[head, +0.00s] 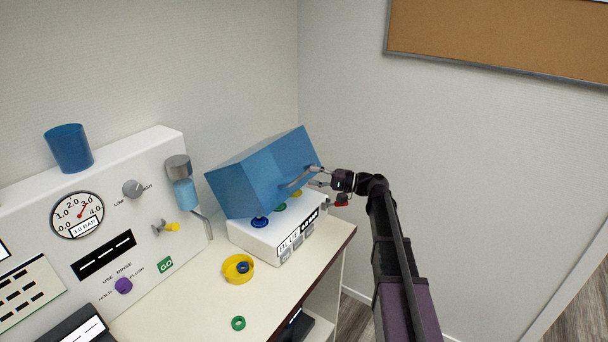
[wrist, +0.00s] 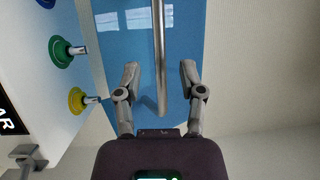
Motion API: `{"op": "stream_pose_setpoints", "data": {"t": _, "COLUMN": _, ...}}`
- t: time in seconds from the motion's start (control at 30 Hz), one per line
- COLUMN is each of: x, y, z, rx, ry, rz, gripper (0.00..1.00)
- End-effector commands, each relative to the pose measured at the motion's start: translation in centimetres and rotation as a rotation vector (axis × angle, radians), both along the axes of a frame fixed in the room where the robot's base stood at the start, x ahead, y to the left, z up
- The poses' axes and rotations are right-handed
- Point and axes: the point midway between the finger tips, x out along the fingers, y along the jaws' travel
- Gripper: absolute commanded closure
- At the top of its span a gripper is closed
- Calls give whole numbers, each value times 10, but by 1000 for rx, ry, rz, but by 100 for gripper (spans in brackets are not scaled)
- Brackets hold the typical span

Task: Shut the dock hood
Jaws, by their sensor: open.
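The blue dock hood (head: 258,168) stands tilted open above the white dock base (head: 262,240). Its underside edge is raised clear of the base at the front. A metal bar handle (head: 298,179) is on the hood's face. My gripper (head: 316,176) is at the handle, on the right of the hood. In the wrist view the handle (wrist: 158,45) lies between the two fingers of my open gripper (wrist: 160,75), with a gap on both sides. The blue hood face (wrist: 120,55) fills the space behind it.
Coloured pegs, one green (wrist: 62,51) and one yellow (wrist: 77,100), stand on the dock base beside the hood. A yellow ring-shaped piece (head: 238,268) and a green ring (head: 238,323) lie on the counter (head: 190,295). A white gauge panel (head: 150,165) stands at left.

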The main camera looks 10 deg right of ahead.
Motion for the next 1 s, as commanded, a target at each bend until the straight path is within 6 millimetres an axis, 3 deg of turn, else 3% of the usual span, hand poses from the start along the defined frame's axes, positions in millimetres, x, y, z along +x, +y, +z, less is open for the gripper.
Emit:
{"op": "stream_pose_setpoints", "data": {"t": 0.3, "x": 9, "y": 28, "z": 2, "rx": 0, "ry": 0, "rz": 1, "gripper": 49}}
{"op": "stream_pose_setpoints", "data": {"t": 0.7, "x": 10, "y": 32, "z": 2, "rx": 0, "ry": 0, "rz": 0, "gripper": 49}}
{"op": "stream_pose_setpoints", "data": {"t": 0.73, "x": 10, "y": 32, "z": 2, "rx": 0, "ry": 0, "rz": 0, "gripper": 52}}
{"op": "stream_pose_setpoints", "data": {"t": 0.9, "x": 10, "y": 32, "z": 2, "rx": 0, "ry": 0, "rz": 0, "gripper": 100}}
{"op": "stream_pose_setpoints", "data": {"t": 1.0, "x": 10, "y": 32, "z": 2, "rx": 0, "ry": 0, "rz": 0, "gripper": 100}}
